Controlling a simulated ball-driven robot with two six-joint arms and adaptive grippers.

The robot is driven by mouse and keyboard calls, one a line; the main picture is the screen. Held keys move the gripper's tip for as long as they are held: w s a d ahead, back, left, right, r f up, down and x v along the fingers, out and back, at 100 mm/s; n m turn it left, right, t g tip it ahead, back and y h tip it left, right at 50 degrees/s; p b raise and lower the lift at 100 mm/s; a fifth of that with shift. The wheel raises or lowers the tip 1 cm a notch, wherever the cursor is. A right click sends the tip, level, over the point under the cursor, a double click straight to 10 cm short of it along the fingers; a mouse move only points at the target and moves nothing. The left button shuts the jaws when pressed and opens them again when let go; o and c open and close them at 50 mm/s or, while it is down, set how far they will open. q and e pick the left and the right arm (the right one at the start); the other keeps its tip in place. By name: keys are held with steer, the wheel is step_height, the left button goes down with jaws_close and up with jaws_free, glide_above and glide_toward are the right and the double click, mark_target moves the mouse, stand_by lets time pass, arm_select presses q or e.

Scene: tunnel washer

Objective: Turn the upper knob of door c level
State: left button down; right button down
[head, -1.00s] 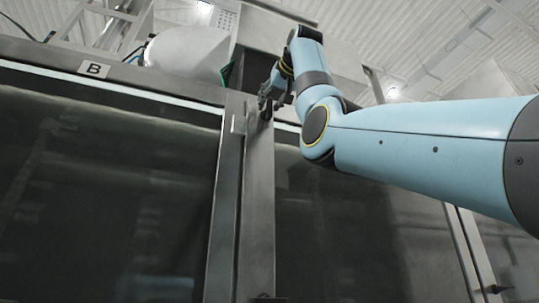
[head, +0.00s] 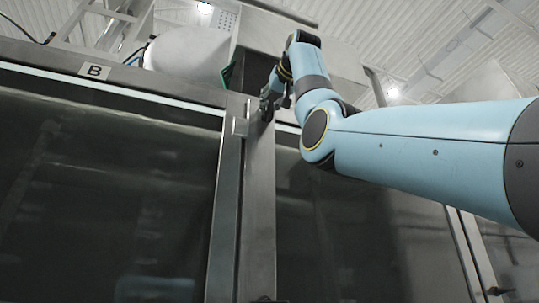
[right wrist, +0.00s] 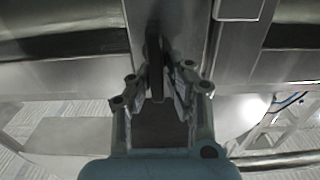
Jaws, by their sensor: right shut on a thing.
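The upper knob (right wrist: 152,45) shows in the right wrist view as a dark, narrow bar lying along the steel post, between my fingers. My right gripper (right wrist: 158,90) is shut on it. In the head view my right gripper (head: 268,104) is at the top of the post (head: 259,200), and the knob is mostly hidden there by the fingers. The dark door panel (head: 345,225) right of the post has no readable label; my right arm covers part of its top. My left gripper is not in view.
The door panel left of the post carries a B label (head: 95,71). A small metal block (head: 240,127) sits on the post beside my gripper. Another dark knob (head: 496,290) is at the far right, low down.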

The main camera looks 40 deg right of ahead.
steer(key=shift+d, duration=0.1)
steer(key=m, duration=0.4)
steer(key=shift+s+d+m, duration=0.15)
steer(key=shift+d+m, duration=0.2)
steer(key=shift+m, duration=0.05)
steer(key=shift+d+f+m, duration=0.15)
steer(key=shift+f+m, duration=0.25)
steer(key=shift+m, duration=1.75)
steer(key=shift+d+f+m, duration=0.2)
steer(key=shift+f+m, duration=0.15)
steer(key=shift+m, duration=1.85)
steer(key=shift+d+f+m, duration=0.15)
steer(key=shift+f+m, duration=0.25)
steer(key=shift+m, duration=1.75)
steer(key=c, duration=1.4)
jaws_free()
steer(key=shift+s, duration=0.1)
steer(key=shift+o, duration=0.2)
